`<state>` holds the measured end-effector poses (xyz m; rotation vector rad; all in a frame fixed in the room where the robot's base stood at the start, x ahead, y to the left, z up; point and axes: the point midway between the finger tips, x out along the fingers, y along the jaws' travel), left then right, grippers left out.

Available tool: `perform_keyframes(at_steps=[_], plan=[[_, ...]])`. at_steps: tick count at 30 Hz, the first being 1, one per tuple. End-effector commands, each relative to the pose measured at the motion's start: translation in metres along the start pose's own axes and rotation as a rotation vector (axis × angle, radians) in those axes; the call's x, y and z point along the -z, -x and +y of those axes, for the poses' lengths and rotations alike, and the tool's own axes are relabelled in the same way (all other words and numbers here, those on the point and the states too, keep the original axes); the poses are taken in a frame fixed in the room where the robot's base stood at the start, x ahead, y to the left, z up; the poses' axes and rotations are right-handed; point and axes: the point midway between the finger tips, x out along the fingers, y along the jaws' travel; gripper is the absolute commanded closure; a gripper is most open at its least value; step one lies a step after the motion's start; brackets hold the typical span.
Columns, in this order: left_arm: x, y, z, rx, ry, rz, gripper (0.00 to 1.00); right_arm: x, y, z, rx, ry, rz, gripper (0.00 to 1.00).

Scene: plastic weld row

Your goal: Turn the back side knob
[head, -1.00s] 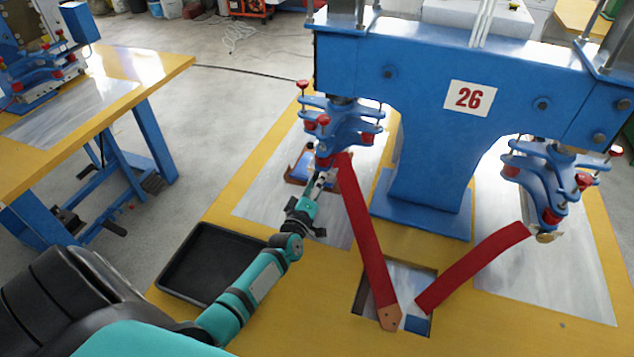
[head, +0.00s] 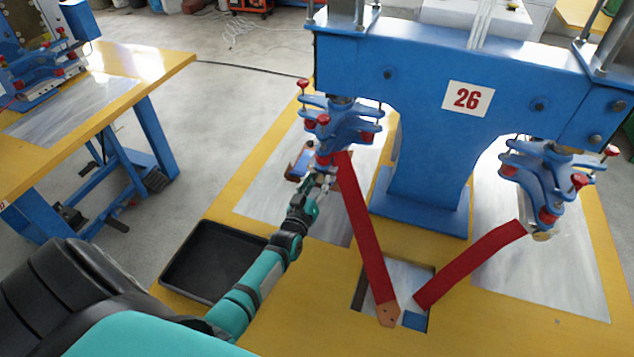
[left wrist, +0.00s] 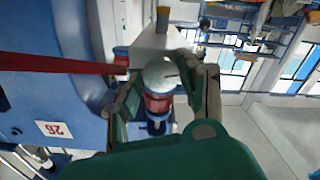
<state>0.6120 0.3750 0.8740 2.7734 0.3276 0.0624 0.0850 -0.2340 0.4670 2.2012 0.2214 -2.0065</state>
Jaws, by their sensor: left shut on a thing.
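A blue clamp head (head: 340,125) with several red knobs hangs under the left end of the blue machine. One red knob (head: 302,84) stands up at its back left, and another (head: 323,120) sits at its front. My left gripper (head: 322,183) is just below this head, near the top of the red strap (head: 366,240). In the left wrist view the fingers of my left gripper (left wrist: 163,95) are on both sides of a red knob (left wrist: 158,104) with a pale round end, and are closed on it. Which knob this is cannot be told in the head view. My right gripper is out of view.
The machine (head: 430,150), marked 26, stands on a yellow table (head: 300,310). A second clamp head (head: 540,180) hangs at the right, with another red strap (head: 470,267). A black tray (head: 175,270) lies left of my arm. A blue item (head: 299,168) lies behind my gripper.

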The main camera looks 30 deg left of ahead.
Motion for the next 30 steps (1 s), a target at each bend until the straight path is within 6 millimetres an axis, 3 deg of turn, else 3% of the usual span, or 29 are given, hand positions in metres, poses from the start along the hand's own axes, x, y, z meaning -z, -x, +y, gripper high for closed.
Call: perform_keyframes(at_steps=[21, 22, 27, 30], plan=[[-0.008, 0.0031, -0.0014, 0.003, -0.054, -0.017, 0.93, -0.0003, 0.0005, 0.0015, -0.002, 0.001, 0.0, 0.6], [-0.0081, 0.0032, -0.0014, 0.003, -0.054, -0.017, 0.6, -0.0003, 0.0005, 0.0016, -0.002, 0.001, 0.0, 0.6], [-0.0059, 0.0023, -0.0013, 0.003, -0.053, -0.012, 0.37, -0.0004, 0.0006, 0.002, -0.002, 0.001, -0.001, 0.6], [-0.0043, 0.0017, -0.0011, 0.002, -0.054, -0.009, 0.37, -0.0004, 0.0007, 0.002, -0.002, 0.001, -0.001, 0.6]])
